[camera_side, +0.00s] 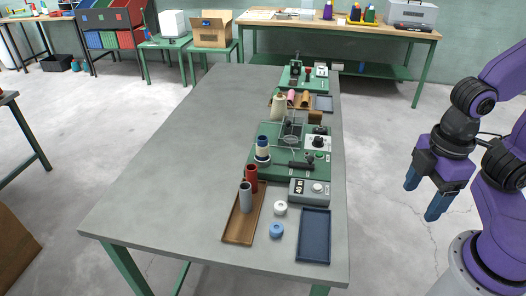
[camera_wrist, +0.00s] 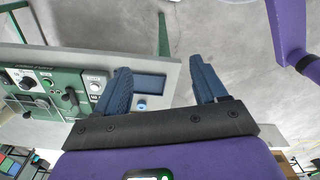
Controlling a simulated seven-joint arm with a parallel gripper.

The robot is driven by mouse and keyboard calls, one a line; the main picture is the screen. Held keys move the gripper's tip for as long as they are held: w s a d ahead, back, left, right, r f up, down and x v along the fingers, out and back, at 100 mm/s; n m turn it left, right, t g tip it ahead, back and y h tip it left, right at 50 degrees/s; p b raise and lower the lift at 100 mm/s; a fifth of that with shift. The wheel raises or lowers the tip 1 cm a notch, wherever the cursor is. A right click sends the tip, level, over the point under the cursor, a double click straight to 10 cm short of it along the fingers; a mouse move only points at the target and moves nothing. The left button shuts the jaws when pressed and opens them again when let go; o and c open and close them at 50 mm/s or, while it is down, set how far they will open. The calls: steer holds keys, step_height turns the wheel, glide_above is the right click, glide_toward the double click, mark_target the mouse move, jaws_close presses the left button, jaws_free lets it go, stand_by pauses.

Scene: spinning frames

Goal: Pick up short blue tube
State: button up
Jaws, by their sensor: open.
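The short blue tube (camera_side: 276,230) is a light-blue ring on the grey table, between the wooden tray and the navy tray. It also shows in the wrist view (camera_wrist: 141,104), just right of one finger. A similar short white tube (camera_side: 280,208) lies just behind it. My gripper (camera_side: 424,192) has blue fingers and is off the table's right side, well away from the tube.
The wooden tray (camera_side: 236,236) holds upright grey and red tubes. The navy tray (camera_side: 314,250) lies right of the blue tube. Behind are a grey control box (camera_side: 310,191) and a green machine base (camera_side: 262,172) with spools. The table's left half (camera_side: 165,160) is clear.

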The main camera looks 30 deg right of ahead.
steer(key=w+a+f+m+t+y, duration=0.2)
steer(key=w+a+f+m+y, duration=0.15)
steer(key=w+a, duration=0.35)
steer(key=m+t+h, duration=0.1)
steer(key=m+t, duration=0.6)
steer(key=t, duration=0.4)
glide_toward(267, 148)
steer(key=shift+x, duration=5.95)
steer(key=shift+d+f, duration=0.1)
steer(key=c, duration=1)
